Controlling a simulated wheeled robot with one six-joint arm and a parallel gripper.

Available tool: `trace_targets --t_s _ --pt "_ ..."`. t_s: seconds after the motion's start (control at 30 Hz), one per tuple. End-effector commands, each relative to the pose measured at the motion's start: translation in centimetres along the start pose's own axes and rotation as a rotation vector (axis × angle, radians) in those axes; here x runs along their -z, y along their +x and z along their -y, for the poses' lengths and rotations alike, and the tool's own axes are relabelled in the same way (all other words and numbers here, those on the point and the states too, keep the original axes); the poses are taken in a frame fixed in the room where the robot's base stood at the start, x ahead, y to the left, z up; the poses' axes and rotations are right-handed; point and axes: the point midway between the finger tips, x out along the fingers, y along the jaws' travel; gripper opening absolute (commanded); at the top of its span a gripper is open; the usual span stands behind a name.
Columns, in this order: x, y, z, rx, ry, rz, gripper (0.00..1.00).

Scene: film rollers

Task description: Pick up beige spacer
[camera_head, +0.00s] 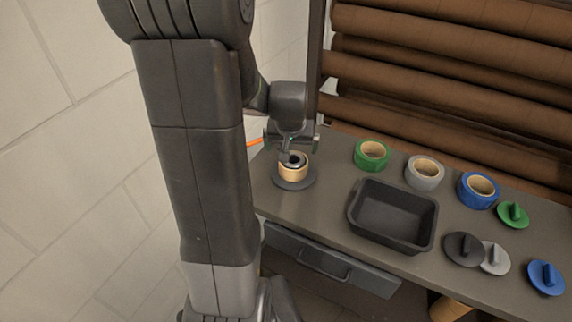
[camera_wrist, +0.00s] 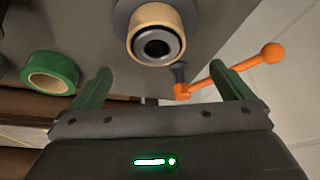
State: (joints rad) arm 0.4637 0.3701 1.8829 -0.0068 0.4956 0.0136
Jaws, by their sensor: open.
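The beige spacer (camera_head: 292,171) is a short ring around a dark and metal core, upright on a round dark base (camera_head: 294,184) at the left end of the table. My gripper (camera_head: 291,138) is above and just behind the spacer in the head view. In the wrist view my gripper (camera_wrist: 166,88) has its two green fingers wide apart, with nothing between them. It does not touch the spacer.
An orange lever (camera_wrist: 228,72) stands close to the right finger. Green (camera_head: 372,154), grey (camera_head: 424,172) and blue (camera_head: 478,190) tape rolls line the back of the table (camera_head: 330,210). A black tray (camera_head: 393,246) and several knobbed discs (camera_head: 464,249) lie to the right. Brown rollers stand behind.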

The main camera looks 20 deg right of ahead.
Motion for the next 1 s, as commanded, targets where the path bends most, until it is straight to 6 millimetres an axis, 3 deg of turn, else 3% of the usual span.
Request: trace_targets --t_s 0.23,0.57,1.0 --pt "-0.1 3.8 0.0 0.0 0.0 0.003 0.99" --pt "-0.2 5.7 -0.1 0.0 0.0 0.003 0.99" --pt "-0.7 10.1 -0.6 0.001 0.0 0.001 0.99"
